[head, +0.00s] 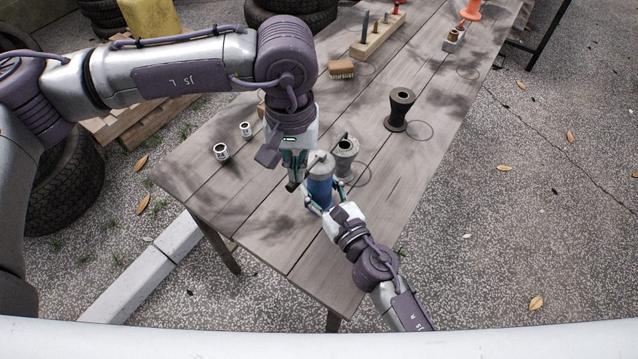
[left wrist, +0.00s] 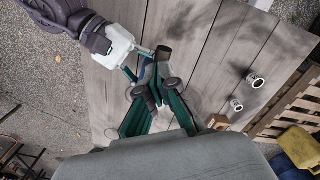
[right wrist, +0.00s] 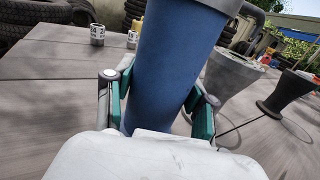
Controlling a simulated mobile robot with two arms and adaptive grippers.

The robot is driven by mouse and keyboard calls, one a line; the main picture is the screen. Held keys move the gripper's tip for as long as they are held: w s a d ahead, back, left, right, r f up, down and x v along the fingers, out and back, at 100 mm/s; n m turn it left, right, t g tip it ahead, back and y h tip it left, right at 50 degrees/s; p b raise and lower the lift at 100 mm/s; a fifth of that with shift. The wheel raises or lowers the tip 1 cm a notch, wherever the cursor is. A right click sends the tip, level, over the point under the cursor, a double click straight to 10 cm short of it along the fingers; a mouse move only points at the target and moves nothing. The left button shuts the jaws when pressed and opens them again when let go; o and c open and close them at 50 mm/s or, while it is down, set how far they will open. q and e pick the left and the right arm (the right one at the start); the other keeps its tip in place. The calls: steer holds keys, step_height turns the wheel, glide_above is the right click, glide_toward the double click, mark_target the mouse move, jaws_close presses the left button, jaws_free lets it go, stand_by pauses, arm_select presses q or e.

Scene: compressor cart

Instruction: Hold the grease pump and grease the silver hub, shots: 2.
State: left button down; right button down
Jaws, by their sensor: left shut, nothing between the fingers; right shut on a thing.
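The grease pump (head: 319,188) has a blue body with a grey top and stands upright on the table or just above it; I cannot tell which. My right gripper (head: 319,205) is shut around its body, also seen in the right wrist view (right wrist: 172,70). The silver hub (head: 345,160) stands right beside the pump, and in the right wrist view (right wrist: 234,82) a grey spout passes above it. Whether the spout touches the hub is unclear. My left gripper (head: 293,182) is shut and empty, pointing down close to the pump's left side.
A brush (head: 341,69) and a wooden block with pegs (head: 378,38) lie behind. The table's near end is clear.

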arm_select(q)
steer(key=shift+r, duration=1.9)
steer(key=shift+f, duration=0.15)
steer(key=shift+f, duration=2.3)
arm_select(e)
steer(key=shift+r, duration=0.1)
arm_select(q)
steer(key=shift+r, duration=2.45)
step_height(320, 180, up, 5)
